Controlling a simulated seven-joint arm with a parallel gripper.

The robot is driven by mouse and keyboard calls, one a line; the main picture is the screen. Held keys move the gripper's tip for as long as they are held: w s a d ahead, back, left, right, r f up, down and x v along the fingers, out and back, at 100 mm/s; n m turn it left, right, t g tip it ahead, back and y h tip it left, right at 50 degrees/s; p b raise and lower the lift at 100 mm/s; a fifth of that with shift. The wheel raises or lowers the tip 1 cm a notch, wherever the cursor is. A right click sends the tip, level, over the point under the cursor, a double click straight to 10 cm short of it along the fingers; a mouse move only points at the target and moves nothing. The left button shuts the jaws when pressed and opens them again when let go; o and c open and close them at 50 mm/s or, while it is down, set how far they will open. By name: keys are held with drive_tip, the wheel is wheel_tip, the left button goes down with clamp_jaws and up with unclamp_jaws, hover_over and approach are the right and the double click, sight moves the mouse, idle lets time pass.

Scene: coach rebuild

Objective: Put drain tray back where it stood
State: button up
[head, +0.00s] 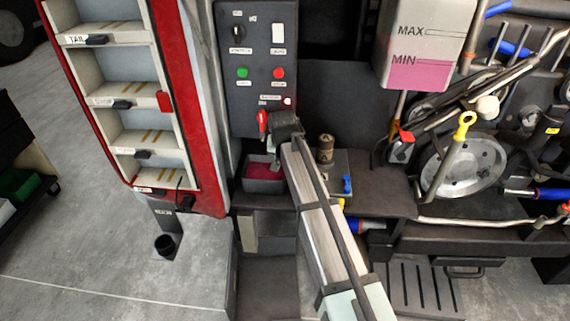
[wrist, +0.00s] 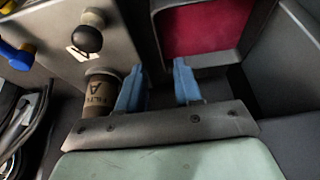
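The drain tray (head: 263,175) is a small grey box with dark pink liquid in it. It sits low below the control panel, left of my arm, which hides its right part. In the wrist view its wall (wrist: 160,42) and liquid show at the top, just beyond my fingers. My gripper (wrist: 158,78) has two blue fingers, apart, with nothing seen between them. The right fingertip overlaps the tray's near rim in this view; I cannot tell whether they touch. In the head view the fingers are hidden by my arm.
A brown filter canister (head: 326,150) stands right of my arm; it is close beside my left finger in the wrist view (wrist: 102,92). A control panel (head: 258,65) with a red lever (head: 262,122) rises behind the tray. A red-edged rack (head: 182,100) stands left. Pipes lie right.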

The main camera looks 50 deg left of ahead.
drive_tip(key=shift+v, duration=0.75)
